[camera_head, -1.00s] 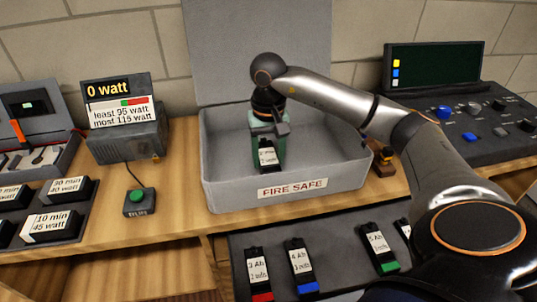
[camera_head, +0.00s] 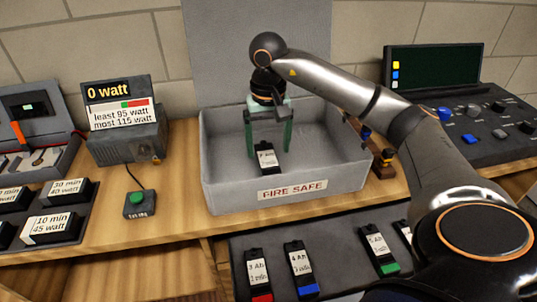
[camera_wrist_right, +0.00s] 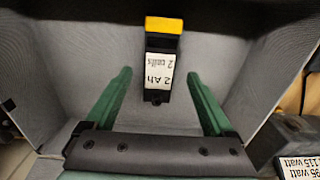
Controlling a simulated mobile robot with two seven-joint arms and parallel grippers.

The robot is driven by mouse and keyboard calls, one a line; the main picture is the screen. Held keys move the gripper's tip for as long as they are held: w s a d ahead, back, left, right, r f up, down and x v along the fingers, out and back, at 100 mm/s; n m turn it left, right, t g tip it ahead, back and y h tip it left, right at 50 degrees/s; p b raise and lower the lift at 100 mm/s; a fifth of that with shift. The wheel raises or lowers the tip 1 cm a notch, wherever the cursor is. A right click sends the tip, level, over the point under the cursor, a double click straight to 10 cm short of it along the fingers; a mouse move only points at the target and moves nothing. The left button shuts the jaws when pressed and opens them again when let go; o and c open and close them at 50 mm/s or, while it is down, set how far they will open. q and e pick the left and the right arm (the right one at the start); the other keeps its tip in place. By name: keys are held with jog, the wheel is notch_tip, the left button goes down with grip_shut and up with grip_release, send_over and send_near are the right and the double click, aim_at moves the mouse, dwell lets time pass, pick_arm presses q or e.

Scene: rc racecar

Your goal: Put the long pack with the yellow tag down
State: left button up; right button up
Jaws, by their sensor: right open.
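The long black pack (camera_head: 266,159) with a white label lies inside the grey fire safe box (camera_head: 285,188). In the right wrist view the pack (camera_wrist_right: 161,70) shows its yellow end tag (camera_wrist_right: 164,25) and the label "2 Ah 2 cells". My right gripper (camera_head: 269,149) reaches down into the box with its green fingers spread wide on both sides of the pack. In the right wrist view the fingers stand clear of the pack, with gaps on each side. The yellow tag is not visible in the head view. My left gripper is not in view.
A dark tray (camera_head: 240,262) in front holds several packs with red, blue and green tags. A watt meter (camera_head: 127,140) and a green button box (camera_head: 139,203) stand left of the box. A control console (camera_head: 470,120) stands at the right. The box walls surround my gripper.

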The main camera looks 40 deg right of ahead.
aim_at(268, 162)
notch_tip(268, 162, up, 8)
jog(key=p, duration=0.1)
jog(key=shift+p, duration=0.4)
jog(key=shift+s+a, duration=0.1)
